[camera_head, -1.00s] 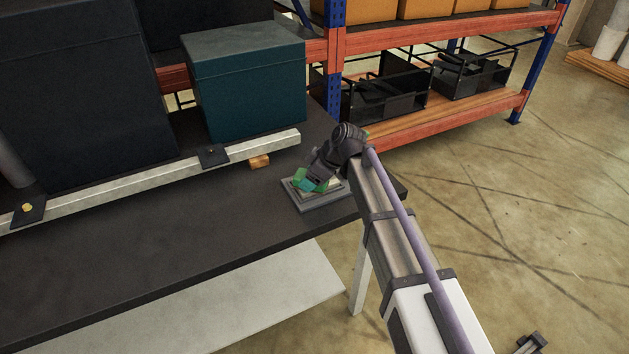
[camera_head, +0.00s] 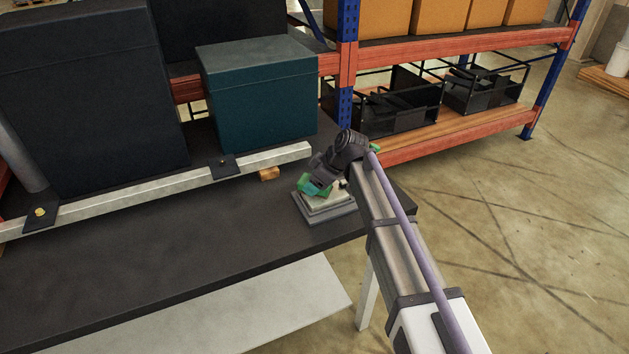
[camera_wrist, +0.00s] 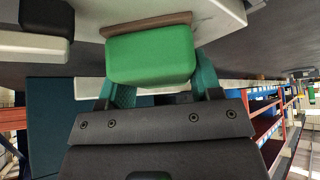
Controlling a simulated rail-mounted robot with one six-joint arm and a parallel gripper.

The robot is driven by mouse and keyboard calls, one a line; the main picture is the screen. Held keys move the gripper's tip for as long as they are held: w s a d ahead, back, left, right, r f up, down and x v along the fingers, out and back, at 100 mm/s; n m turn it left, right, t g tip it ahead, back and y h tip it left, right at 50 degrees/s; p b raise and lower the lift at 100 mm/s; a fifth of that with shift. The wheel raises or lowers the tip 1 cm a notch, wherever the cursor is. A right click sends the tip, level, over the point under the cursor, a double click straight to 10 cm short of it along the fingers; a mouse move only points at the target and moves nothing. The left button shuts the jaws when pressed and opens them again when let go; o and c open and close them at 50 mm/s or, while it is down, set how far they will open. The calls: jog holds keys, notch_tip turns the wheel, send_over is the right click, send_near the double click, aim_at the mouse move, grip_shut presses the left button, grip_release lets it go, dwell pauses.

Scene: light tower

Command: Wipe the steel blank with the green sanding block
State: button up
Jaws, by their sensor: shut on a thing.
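The green sanding block (camera_wrist: 150,57) is held between the two teal fingers of my gripper (camera_wrist: 158,75) in the wrist view. Its brown abrasive side (camera_wrist: 146,24) lies against, or very close to, the pale steel blank (camera_wrist: 215,14). In the head view the green block (camera_head: 308,188) shows beside my gripper (camera_head: 320,186), at the left part of the blank. The blank (camera_head: 330,203) rests on a grey stepped base (camera_head: 325,217) near the right end of the dark table (camera_head: 190,240). My arm hides part of the blank's right side.
A pale rail (camera_head: 130,193) runs along the table, with a small wooden piece (camera_head: 269,174) beside it. A teal box (camera_head: 260,100) and a large dark box (camera_head: 85,100) stand behind the rail. The table's front middle is clear. An orange-and-blue rack (camera_head: 440,130) stands beyond.

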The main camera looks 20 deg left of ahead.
aim_at(318, 201)
jog(key=shift+s+d+r, duration=0.1)
jog(key=shift+s+d, duration=0.85)
jog(key=shift+s, duration=0.05)
jog(key=shift+s+d, duration=1.25)
jog(key=shift+s, duration=0.1)
jog(key=shift+w+a, duration=0.1)
jog(key=shift+w, duration=0.05)
jog(key=shift+w+a, duration=2.35)
jog(key=shift+w, duration=0.2)
notch_tip(318, 201, up, 6)
jog(key=p, duration=0.6)
